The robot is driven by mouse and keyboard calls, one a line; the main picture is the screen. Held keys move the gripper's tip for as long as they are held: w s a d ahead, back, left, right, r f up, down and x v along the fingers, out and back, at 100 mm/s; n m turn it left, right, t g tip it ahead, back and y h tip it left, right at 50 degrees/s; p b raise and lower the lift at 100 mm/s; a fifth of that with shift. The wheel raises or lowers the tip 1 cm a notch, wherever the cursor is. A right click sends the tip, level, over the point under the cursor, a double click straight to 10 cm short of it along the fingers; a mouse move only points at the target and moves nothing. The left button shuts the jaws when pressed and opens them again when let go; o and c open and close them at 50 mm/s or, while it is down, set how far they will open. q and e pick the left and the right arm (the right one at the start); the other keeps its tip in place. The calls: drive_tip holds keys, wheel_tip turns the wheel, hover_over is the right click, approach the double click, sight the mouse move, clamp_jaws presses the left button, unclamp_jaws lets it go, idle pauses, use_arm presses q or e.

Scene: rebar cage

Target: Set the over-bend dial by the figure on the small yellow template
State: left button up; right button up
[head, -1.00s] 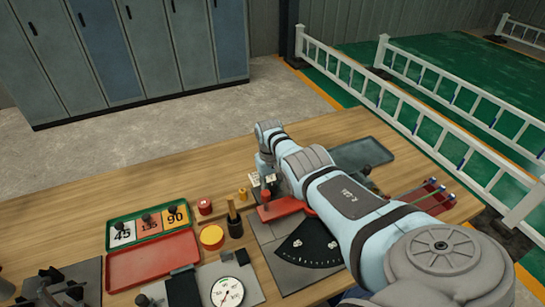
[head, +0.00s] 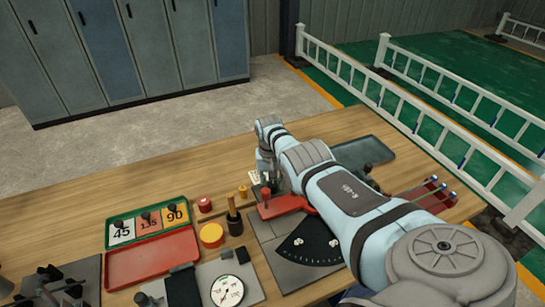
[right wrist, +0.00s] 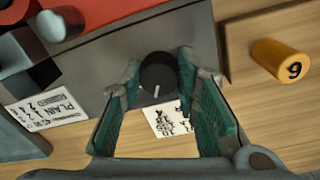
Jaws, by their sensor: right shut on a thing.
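The over-bend dial (right wrist: 157,72) is a round black knob with a white pointer line, on the grey face of a bending device. The pointer is towards the bottom of the right wrist view, slightly left. My right gripper (right wrist: 162,82) has its teal-padded fingers on both sides of the knob and is shut on it. A white card with printed figures (right wrist: 172,118) lies below the knob, too small to read surely. The small yellow template (right wrist: 291,60) is a short cylinder with a black 9 on its end; it also shows in the head view (head: 243,191). My left gripper is out of view.
A red lever (head: 281,206) and a black angle scale (head: 308,243) are by the gripper. A green tray (head: 110,244) holds number cards. A grey tray (head: 392,155) lies behind my right arm.

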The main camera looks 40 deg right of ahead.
sight(271, 185)
drive_tip(key=o, duration=1.2)
drive_tip(key=shift+f, duration=0.1)
drive_tip(key=shift+c, duration=0.2)
drive_tip(key=shift+r, duration=0.35)
wheel_tip(271, 185, up, 11)
drive_tip(key=shift+a+r, duration=0.2)
drive_tip(key=shift+a, duration=0.05)
drive_tip(key=shift+w, duration=0.1)
